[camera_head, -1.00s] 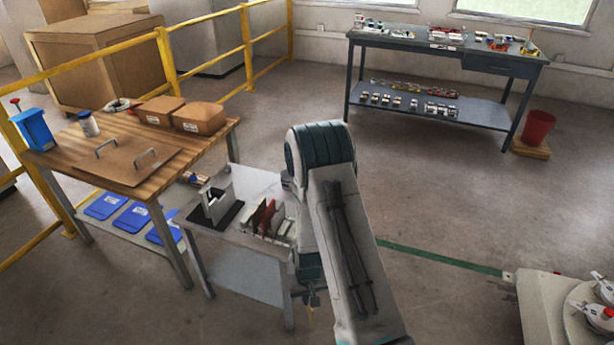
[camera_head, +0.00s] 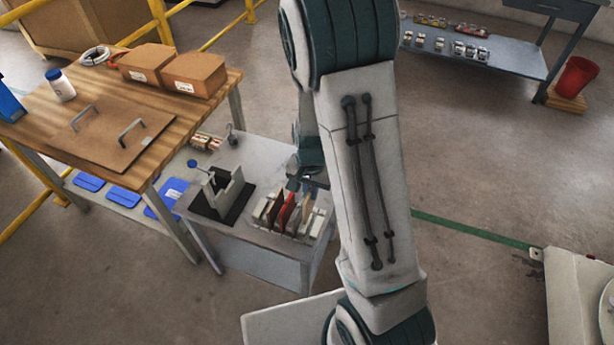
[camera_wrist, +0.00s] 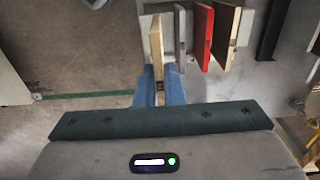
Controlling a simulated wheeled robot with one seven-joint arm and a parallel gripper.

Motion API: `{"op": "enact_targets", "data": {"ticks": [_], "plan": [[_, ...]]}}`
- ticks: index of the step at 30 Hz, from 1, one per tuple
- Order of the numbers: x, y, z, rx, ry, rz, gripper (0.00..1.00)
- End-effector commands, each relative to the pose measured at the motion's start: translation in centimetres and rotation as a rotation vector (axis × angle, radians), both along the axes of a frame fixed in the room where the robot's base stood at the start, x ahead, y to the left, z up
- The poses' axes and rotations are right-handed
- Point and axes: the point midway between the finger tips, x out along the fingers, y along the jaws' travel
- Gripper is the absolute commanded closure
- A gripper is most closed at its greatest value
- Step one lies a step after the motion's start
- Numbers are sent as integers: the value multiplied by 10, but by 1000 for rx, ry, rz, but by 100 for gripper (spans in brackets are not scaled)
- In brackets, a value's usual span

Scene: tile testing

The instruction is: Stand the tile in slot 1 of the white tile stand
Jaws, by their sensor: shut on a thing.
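A thin beige tile (camera_wrist: 156,45) is between the blue fingers of my gripper (camera_wrist: 158,88) in the wrist view; the gripper is shut on it. The tile is upright, at the left end of a row of tiles on the white tile stand (camera_wrist: 146,24). A grey piece (camera_wrist: 180,32), a red tile (camera_wrist: 204,38) and a brown tile (camera_wrist: 224,32) stand to its right. In the head view the stand (camera_head: 322,226) is on the small grey table, with my gripper (camera_head: 306,181) at its far side, partly hidden by my arm. I cannot tell whether the tile's lower edge is seated.
A grey fixture (camera_head: 229,188) on a black base is left of the stand on the grey table (camera_head: 250,240). The wooden table (camera_head: 190,115) stands left, with boxes (camera_head: 194,72) and a handled board (camera_head: 110,135). Open floor lies to the right.

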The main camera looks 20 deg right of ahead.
Motion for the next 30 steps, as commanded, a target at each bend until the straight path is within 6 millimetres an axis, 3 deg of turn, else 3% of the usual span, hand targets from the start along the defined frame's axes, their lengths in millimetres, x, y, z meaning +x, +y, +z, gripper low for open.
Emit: {"op": "enact_targets", "data": {"ticks": [30], "plan": [[0,-1,-46,0,0,-1,100]]}}
